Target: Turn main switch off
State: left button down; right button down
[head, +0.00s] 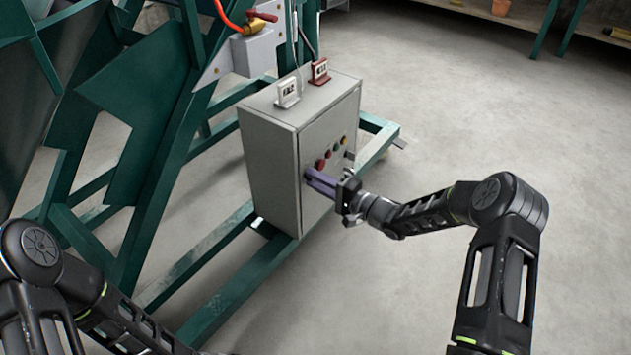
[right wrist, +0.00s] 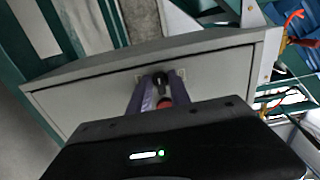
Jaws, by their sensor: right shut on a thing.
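The grey control box (head: 270,165) stands on the green frame, with a row of coloured buttons (head: 333,152) on its front face. My right gripper (head: 309,175) is at the lower left of that face, its purple fingers against the panel. In the right wrist view the fingers (right wrist: 158,98) close around a dark switch knob (right wrist: 160,80) on the panel (right wrist: 95,100), with a red part just below it. The knob is hidden by the fingers in the head view. My left arm shows at the lower left, but its gripper is not in view.
Green beams (head: 215,270) run along the floor.

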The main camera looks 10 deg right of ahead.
jog(key=c, duration=1.5)
grip_release()
jog(key=p+v, duration=0.2)
jog(key=v, duration=0.6)
